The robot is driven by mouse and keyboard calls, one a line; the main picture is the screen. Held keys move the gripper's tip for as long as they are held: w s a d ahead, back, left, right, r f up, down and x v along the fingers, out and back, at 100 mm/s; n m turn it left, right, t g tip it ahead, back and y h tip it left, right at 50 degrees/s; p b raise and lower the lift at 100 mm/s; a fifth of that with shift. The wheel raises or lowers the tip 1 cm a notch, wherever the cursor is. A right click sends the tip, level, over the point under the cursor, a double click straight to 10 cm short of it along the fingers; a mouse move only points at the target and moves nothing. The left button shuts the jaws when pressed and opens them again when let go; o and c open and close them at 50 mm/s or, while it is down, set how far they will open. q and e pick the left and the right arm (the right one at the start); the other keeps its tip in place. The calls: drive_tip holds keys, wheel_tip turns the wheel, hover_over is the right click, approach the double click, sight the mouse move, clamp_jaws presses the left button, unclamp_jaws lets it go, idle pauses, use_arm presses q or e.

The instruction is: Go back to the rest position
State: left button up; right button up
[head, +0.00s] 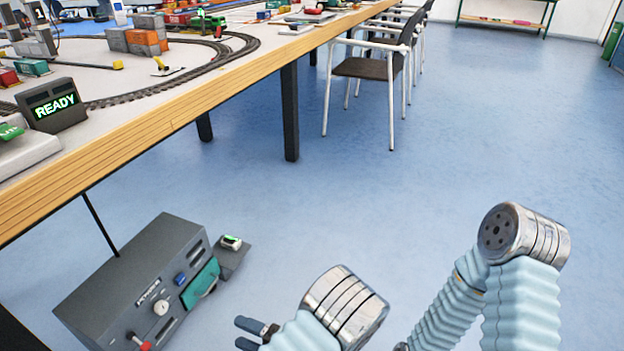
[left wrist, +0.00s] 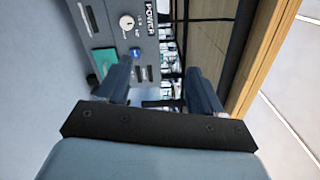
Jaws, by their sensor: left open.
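My left gripper (head: 250,334) is low in the head view, its two dark fingers spread apart with nothing seen between them. In the left wrist view its fingers (left wrist: 161,88) stand apart at either side, open and empty. The left gripper is to the right of a grey power box (head: 128,290), apart from it in the picture. My right arm shows at the lower right of the head view, but its gripper is not visible there.
The power box has a white knob (head: 161,306), a red-tipped lever (head: 140,341) and a teal part (head: 201,283). A long wooden-edged table (head: 150,118) carries model tracks, containers and a READY display (head: 52,105). Chairs (head: 368,69) line it. Blue floor (head: 430,180) is clear at centre and right.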

use_arm(q)
drive_tip(key=s+a+f+n+g+h+p, duration=0.1)
drive_tip(key=s+a+f+g+h, duration=0.4)
drive_tip(key=s+g, duration=0.35)
drive_tip(key=s+d+f+n+g+h+p, duration=0.1)
drive_tip(key=s+d+f+g+h, duration=0.1)
drive_tip(key=s+h, duration=0.15)
drive_tip(key=s+d+f+n+g+h+p, duration=0.1)
drive_tip(key=s+d+f+g+h, duration=0.15)
drive_tip(key=s, duration=0.25)
drive_tip(key=d+r+n+t+h+p, duration=0.1)
drive_tip(key=d+r+n+h+p, duration=0.15)
drive_tip(key=d+h, duration=0.35)
drive_tip(key=w+a+r+n+t+h, duration=0.2)
drive_tip(key=w+n+t+h, duration=0.1)
drive_tip(key=w+t, duration=0.3)
drive_tip(key=shift+w+n+h+p, duration=0.3)
drive_tip(key=shift+w+n+h, duration=0.1)
drive_tip(key=shift+w, duration=0.6)
